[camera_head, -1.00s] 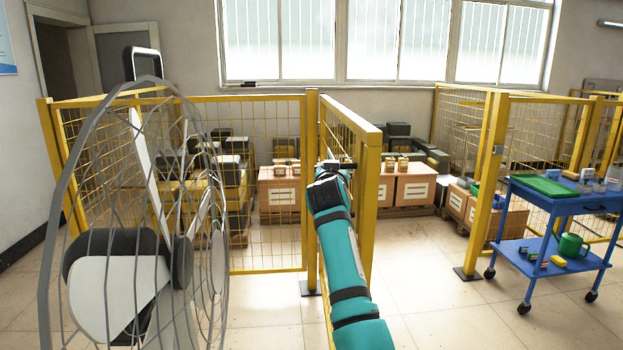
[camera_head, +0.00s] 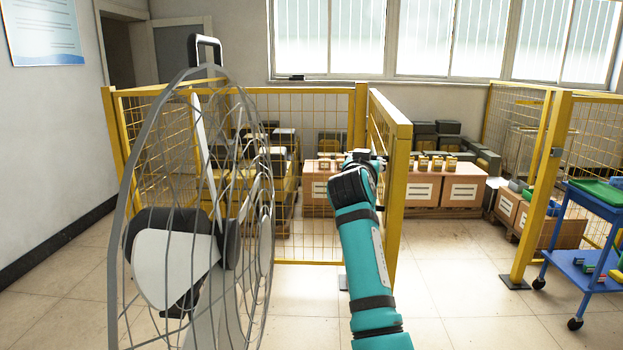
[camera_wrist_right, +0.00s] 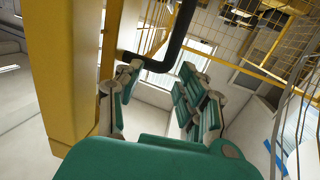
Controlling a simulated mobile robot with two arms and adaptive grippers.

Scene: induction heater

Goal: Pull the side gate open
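The side gate (camera_head: 402,190) is a yellow-framed mesh panel. In the head view it stands at an angle to the fence, pointing toward me, with an open gap to its right. My right arm, in teal, reaches to the gate's left face. My right gripper (camera_head: 358,162) is small and partly hidden there. In the right wrist view, my right gripper (camera_wrist_right: 162,98) has its teal-and-grey fingers apart. A black bent handle (camera_wrist_right: 172,45) crosses at the fingertips, beside the yellow gate frame (camera_wrist_right: 62,70). I cannot tell whether the fingers touch it. My left gripper is out of view.
A large caged fan (camera_head: 190,220) stands close in the left foreground. Yellow mesh fencing (camera_head: 315,110) encloses boxes (camera_head: 445,185) on pallets. A yellow post (camera_head: 540,190) and a blue cart (camera_head: 590,265) stand at right. The floor (camera_head: 450,290) right of the gate is clear.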

